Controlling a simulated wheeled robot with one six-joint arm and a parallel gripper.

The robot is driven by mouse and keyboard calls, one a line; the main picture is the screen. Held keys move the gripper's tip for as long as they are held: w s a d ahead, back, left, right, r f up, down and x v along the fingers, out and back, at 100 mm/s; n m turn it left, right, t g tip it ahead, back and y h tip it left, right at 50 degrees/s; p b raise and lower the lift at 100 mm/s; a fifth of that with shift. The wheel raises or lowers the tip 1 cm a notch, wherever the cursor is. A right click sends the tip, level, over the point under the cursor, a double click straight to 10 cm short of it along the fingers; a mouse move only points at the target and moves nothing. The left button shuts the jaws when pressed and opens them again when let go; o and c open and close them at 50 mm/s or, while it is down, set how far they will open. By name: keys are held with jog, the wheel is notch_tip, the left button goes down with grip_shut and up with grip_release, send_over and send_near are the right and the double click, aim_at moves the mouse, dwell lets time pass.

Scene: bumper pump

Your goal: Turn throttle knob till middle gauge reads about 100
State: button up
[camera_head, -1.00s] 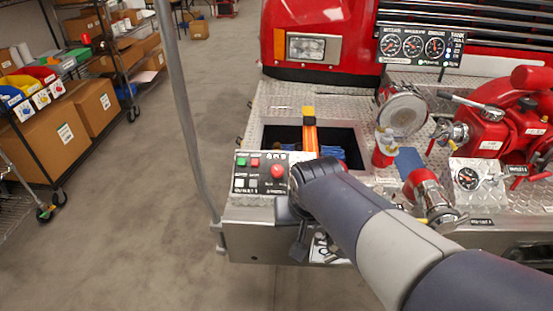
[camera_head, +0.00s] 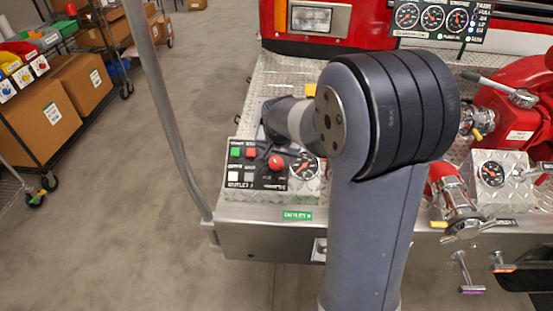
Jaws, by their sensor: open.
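A round red knob (camera_head: 275,162), likely the throttle knob, sits on a black control panel (camera_head: 240,165) with green, red and white buttons. The middle gauge (camera_head: 432,18) is in a row of three on the black gauge board at the top right; its reading is too small to tell. My arm's large joint fills the centre, and the forearm reaches left and away.
A grey pole (camera_head: 165,120) rises left of the panel. Red pump pipes (camera_head: 515,110) and a valve (camera_head: 455,205) stand to the right. Shelves with boxes (camera_head: 40,110) are at the far left; floor between is clear.

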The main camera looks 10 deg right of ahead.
aim_at(277, 161)
jog(key=shift+x, duration=2.25)
jog(key=shift+c, duration=0.4)
